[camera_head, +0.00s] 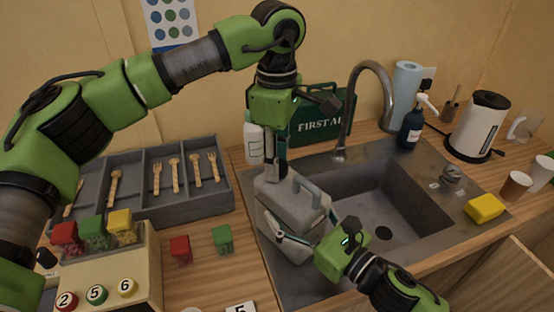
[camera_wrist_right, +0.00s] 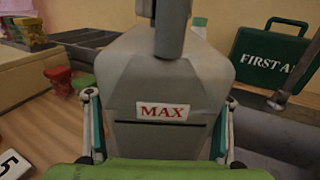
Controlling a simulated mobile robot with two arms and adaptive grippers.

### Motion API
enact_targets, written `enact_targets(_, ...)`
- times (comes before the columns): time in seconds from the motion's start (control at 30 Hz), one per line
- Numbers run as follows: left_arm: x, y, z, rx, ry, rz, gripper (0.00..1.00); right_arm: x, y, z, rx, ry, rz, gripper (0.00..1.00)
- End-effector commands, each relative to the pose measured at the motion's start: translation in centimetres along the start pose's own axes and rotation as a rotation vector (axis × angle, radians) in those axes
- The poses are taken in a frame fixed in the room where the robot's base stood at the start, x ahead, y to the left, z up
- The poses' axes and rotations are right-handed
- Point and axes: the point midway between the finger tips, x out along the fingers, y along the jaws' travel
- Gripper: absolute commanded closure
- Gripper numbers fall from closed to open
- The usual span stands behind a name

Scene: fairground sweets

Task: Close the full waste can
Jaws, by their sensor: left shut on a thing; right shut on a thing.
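The waste can (camera_head: 284,205) is a grey box-like container with a raised handle (camera_head: 309,190). It stands at the left edge of the sink. The right wrist view shows its front close up, with a red "MAX" label (camera_wrist_right: 165,111) and a dark slot line below. My left gripper (camera_head: 273,172) reaches down from above and is shut at the back left of the can's top; the exact part it grips is hidden. My right gripper (camera_head: 308,232) comes from the front right and is shut on the can, with a finger on either side. What is inside the can is hidden.
The sink (camera_head: 383,225) and tap (camera_head: 370,70) are right of the can, the first aid case (camera_head: 320,124) and a white bottle (camera_head: 253,140) behind. A cutlery tray (camera_head: 190,202) and small red and green boxes stand left. A yellow sponge (camera_head: 484,207) lies right.

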Motion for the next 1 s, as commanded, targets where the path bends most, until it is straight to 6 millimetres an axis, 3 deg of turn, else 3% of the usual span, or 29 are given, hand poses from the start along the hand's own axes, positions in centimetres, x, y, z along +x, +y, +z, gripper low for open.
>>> enact_targets(0.03, -0.1, 0.0, 0.2, 0.003, -0.005, 0.001, 0.66, 0.0, 0.1, 0.1, 0.001, -0.003, 0.003, 0.90)
enact_targets(0.1, 0.0, 0.0, 0.2, 0.002, -0.004, 0.001, 0.54, 0.0, 0.1, 0.1, 0.001, -0.003, 0.003, 0.90)
enact_targets(0.47, -0.2, 0.0, 0.1, -0.001, -0.002, 0.001, 0.54, 0.0, 0.1, 0.1, 0.001, -0.003, 0.002, 0.90)
enact_targets(0.8, -4.1, 0.0, 0.1, -0.002, -0.001, 0.001, 0.54, 0.0, 0.1, 0.1, 0.001, -0.003, 0.002, 0.90)
enact_targets(1.0, -4.5, 0.0, 0.1, -0.001, -0.001, -0.001, 0.54, 0.0, 0.1, 0.1, 0.001, -0.002, 0.002, 0.90)
